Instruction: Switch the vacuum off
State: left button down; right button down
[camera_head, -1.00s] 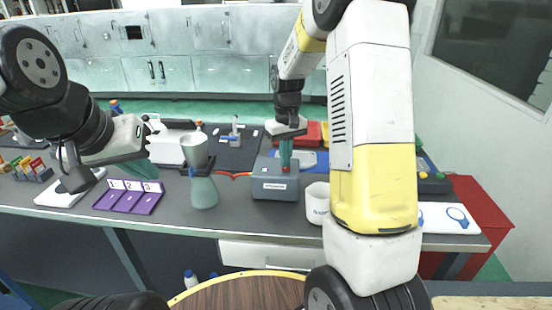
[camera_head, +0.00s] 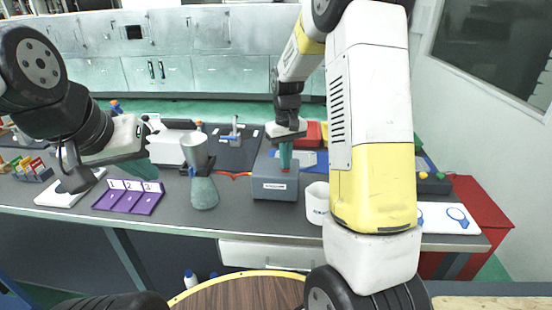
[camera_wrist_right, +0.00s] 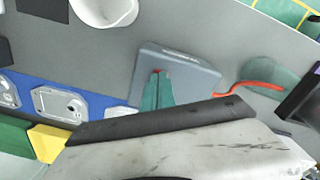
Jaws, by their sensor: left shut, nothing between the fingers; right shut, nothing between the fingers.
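The vacuum unit appears to be the grey box (camera_head: 275,185) with a white label on its front, standing on the bench; it also shows in the right wrist view (camera_wrist_right: 193,75). A small red spot, seemingly its switch (camera_wrist_right: 160,72), shows at my right fingertips. My right gripper (camera_head: 286,168) is shut and empty, pointing down onto the top of the box. Its teal fingers (camera_wrist_right: 157,86) mostly cover the red spot; I cannot tell whether they touch it. My left gripper (camera_head: 145,170) is shut and empty, above the bench at the left.
A glass flask with a funnel (camera_head: 203,190) stands left of the box, and a red hose (camera_head: 235,175) runs between them. A white cup (camera_head: 317,203) stands close at right. A purple numbered tray (camera_head: 128,198) lies at left. Coloured bins stand behind.

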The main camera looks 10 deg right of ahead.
jog(key=shift+r, duration=3.3)
jog(key=s+a+r+m+t+y, duration=0.1)
jog(key=s+r+t, duration=0.2)
jog(key=s, duration=0.9)
jog(key=s+a+r+m+t+y, duration=0.1)
jog(key=s+r+t, duration=0.2)
jog(key=s+r, duration=0.5)
jog(key=s, duration=0.4)
jog(key=shift+s, duration=0.15)
